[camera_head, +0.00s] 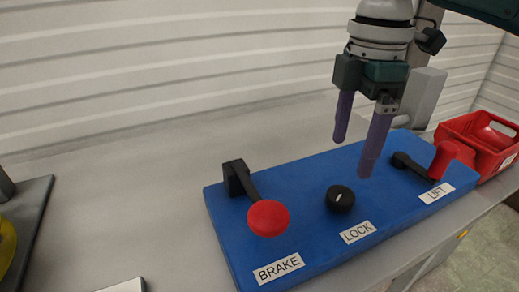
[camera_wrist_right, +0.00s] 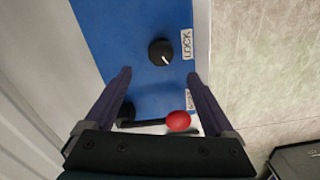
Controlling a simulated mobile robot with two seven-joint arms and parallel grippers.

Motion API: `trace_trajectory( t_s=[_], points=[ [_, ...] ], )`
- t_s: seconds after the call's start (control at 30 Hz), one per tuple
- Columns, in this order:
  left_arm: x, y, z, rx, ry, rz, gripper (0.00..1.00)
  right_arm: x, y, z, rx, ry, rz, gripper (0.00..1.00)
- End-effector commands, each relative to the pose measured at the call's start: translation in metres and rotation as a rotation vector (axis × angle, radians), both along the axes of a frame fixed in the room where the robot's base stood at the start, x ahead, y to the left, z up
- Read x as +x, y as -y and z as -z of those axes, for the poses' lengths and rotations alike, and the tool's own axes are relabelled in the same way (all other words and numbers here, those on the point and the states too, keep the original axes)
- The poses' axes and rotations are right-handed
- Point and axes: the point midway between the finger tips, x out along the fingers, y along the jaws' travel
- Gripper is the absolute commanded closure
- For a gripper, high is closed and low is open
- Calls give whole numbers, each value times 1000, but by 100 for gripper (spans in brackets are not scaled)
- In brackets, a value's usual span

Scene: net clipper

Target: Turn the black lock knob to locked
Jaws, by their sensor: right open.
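The round black lock knob (camera_head: 340,199) sits on the blue panel (camera_head: 300,190), behind the white LOCK label (camera_head: 358,232). It has a short white mark on top. My right gripper (camera_head: 353,157) is open and empty, with its two purple fingers pointing down above the panel, apart from the knob. In the right wrist view the knob (camera_wrist_right: 161,52) lies just beyond the fingertips, roughly midway between the fingers of the gripper (camera_wrist_right: 160,73). My left gripper is not in view.
The brake lever with a red ball (camera_head: 268,218) stands left of the knob. The lift lever with a red handle (camera_head: 442,160) is to the right. A red crate (camera_head: 468,126) stands beyond it. The grey table (camera_head: 130,200) is mostly bare left of the panel.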

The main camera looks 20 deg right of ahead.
Motion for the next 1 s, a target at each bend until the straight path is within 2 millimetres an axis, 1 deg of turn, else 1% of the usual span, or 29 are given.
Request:
trace_trajectory(
  t_s=[0.3, 0.4, 0.5, 0.63, 0.87, 1.0],
  points=[
    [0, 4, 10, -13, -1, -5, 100, -1, -1, 60, 0, -4, 0, 11],
    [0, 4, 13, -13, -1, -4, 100, -1, -1, 75, -2, -2, 0, 11],
    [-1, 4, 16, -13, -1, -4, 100, -1, -1, 85, -1, -2, 1, 11],
    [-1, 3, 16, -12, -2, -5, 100, -1, -1, 91, 0, 0, -1, 11],
    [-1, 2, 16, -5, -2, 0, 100, -1, -1, 91, -1, 0, -1, 11],
    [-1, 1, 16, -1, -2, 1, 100, -1, -1, 91, 0, 0, -1, 26]
  ],
)
